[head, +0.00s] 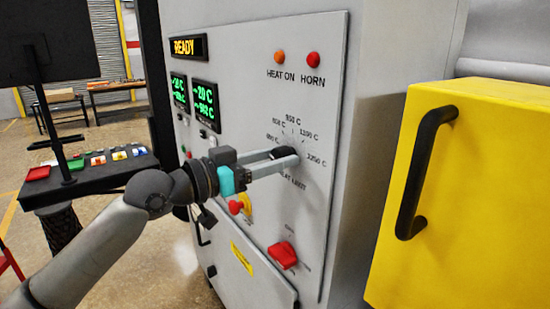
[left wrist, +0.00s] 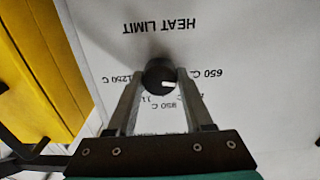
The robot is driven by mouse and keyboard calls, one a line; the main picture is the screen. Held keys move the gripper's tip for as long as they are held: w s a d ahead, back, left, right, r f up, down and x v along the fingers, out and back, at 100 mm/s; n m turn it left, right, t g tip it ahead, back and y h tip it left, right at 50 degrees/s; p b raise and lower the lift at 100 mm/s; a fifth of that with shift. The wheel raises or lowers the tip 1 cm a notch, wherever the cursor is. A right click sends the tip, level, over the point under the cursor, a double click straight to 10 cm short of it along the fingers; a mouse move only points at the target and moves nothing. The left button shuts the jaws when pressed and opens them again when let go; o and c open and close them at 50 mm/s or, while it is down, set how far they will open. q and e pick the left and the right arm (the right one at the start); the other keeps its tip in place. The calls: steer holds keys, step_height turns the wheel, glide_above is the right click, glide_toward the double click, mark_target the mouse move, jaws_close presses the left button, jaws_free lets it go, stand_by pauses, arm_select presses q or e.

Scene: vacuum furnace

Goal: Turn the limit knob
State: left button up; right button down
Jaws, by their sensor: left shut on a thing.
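The limit knob (head: 284,153) is a round black knob on the grey furnace panel, with "HEAT LIMIT" lettering and temperature marks around it. In the left wrist view the knob (left wrist: 160,77) shows a white pointer mark on its face, at the right of centre; the picture is upside down, with the lettering inverted. My left gripper (head: 284,158) reaches in from the left and is shut on the knob, one finger on each side of it. It also shows in the left wrist view (left wrist: 160,88). My right gripper is not in view.
A red rotary switch (head: 283,255) and a red button on yellow (head: 236,207) sit lower on the panel. Orange and red lamps (head: 313,59) and green displays (head: 205,104) are above. A yellow cabinet (head: 483,180) with a black handle (head: 413,180) stands at the right.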

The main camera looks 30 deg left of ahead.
arm_select(q)
jaws_close()
steer(key=shift+d+f+m+b, duration=0.1)
steer(key=shift+m+b, duration=2)
steer(key=shift+m, duration=5.8)
steer(key=o, duration=0.8)
jaws_free()
